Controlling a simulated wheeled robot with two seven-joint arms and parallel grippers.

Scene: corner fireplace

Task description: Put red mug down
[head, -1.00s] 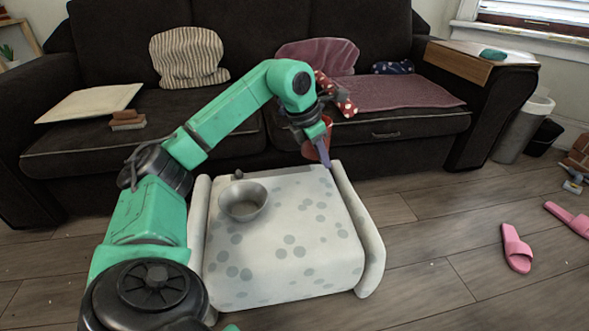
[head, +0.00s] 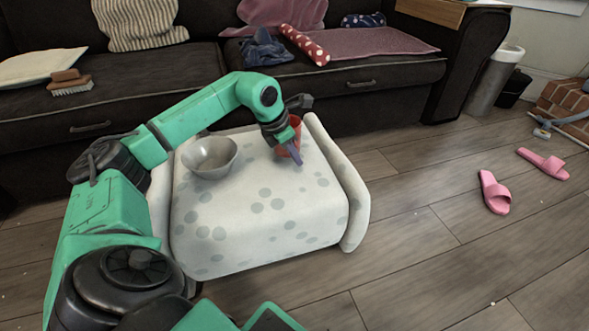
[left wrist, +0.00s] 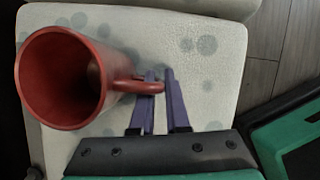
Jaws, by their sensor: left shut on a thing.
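The red mug (head: 293,126) is over the back right part of the pale spotted footstool (head: 262,215). My left gripper (head: 296,156) is shut on the mug's handle. In the left wrist view the purple fingers (left wrist: 162,100) are on either side of the handle, and the mug (left wrist: 58,35) is to their left with its open mouth towards the camera. My arm hides part of the mug in the head view, and I cannot tell whether its base touches the footstool. My right gripper is not in view.
A metal bowl (head: 209,157) sits on the footstool, left of the mug. The front of the footstool top is clear. A dark sofa (head: 160,85) stands behind. Pink slippers (head: 494,193) lie on the wooden floor to the right.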

